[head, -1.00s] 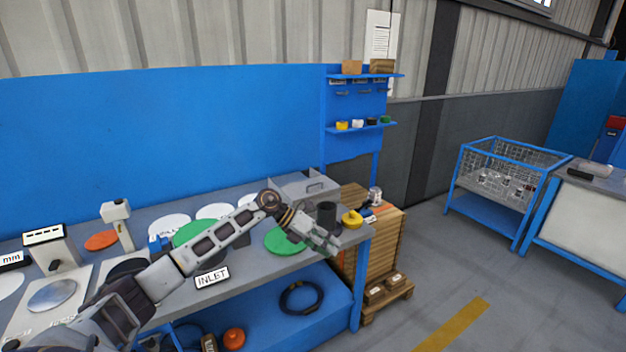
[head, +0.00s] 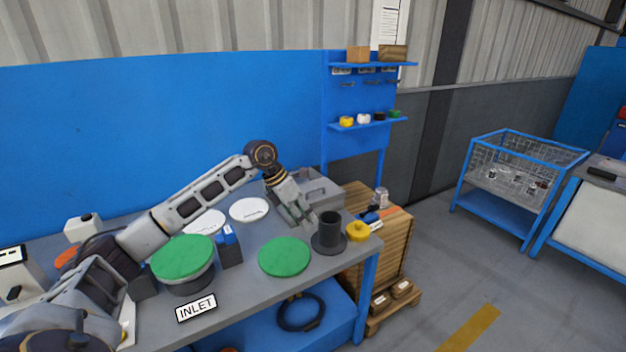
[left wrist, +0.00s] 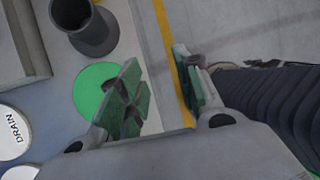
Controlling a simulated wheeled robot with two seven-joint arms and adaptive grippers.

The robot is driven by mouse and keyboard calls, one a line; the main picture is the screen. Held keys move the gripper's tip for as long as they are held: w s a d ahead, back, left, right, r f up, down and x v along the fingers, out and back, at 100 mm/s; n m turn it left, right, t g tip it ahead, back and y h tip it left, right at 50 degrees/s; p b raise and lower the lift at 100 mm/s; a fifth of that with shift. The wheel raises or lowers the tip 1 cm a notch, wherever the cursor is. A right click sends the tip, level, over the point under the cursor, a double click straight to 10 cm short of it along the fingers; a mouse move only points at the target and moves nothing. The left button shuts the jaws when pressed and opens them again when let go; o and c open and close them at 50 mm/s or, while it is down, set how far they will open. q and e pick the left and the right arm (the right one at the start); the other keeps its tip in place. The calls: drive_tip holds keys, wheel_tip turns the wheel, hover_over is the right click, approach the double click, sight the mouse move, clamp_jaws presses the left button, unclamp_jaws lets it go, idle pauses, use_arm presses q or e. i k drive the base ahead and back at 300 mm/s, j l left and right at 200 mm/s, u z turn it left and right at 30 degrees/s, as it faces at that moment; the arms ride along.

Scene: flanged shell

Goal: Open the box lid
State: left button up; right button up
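A grey box (head: 322,190) stands at the back right of the workbench, partly hidden behind my left arm. Its top shows a raised, handle-like detail; I cannot tell the lid's exact state. In the left wrist view a grey edge (left wrist: 22,45), probably of the box, shows at upper left. My left gripper (head: 303,217) hangs pointing down in front of the box, left of the dark flanged shell (head: 329,232). In the left wrist view the gripper (left wrist: 155,88) has its green-padded fingers apart with nothing between them. The shell (left wrist: 92,32) stands beyond them. My right gripper is out of view.
A green disc (head: 284,257) lies on the bench left of the shell, and a yellow part (head: 357,231) sits to its right. White discs (head: 249,210) lie behind.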

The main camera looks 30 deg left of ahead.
sight(318, 193)
drive_tip(key=i+j, duration=1)
drive_tip(key=i, duration=0.05)
